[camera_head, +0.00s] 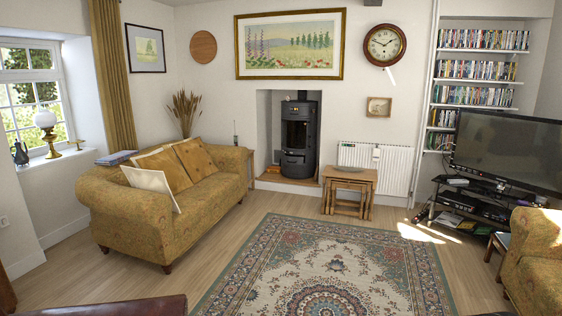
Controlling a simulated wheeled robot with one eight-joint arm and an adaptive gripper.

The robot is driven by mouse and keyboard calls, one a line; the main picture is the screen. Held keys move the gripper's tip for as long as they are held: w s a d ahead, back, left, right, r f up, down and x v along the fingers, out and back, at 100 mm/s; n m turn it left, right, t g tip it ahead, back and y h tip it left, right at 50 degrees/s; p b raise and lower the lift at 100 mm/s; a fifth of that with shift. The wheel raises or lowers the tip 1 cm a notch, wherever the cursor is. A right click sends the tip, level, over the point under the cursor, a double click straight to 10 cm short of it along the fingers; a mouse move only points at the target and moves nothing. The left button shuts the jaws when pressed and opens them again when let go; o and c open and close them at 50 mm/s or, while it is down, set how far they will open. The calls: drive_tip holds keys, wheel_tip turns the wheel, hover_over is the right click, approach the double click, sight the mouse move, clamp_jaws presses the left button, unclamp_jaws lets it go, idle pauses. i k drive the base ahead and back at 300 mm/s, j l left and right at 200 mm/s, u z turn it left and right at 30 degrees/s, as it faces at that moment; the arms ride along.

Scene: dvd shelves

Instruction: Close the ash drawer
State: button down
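No drawer can be made out clearly. A dark cylindrical stove (299,135) stands upright in the wall alcove across the room, with a door in its upper body. Its rounded lower section (297,166) could hold an ash drawer, but it is too small and dark to tell whether anything there is open. My gripper is not in view.
A patterned rug (330,262) covers the middle floor, which is clear. A gold sofa (165,205) stands left, and nested wooden tables (349,177) stand right of the stove. A TV stand (465,210) and an armchair (535,265) are at right. A brown surface (110,307) edges the foreground.

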sight(287, 160)
drive_tip(key=i, duration=2.15)
drive_tip(key=i+j, duration=0.15)
drive_tip(key=i, duration=4.2)
drive_tip(key=i+j, duration=0.1)
drive_tip(key=i, duration=2.05)
drive_tip(key=l+z, duration=0.05)
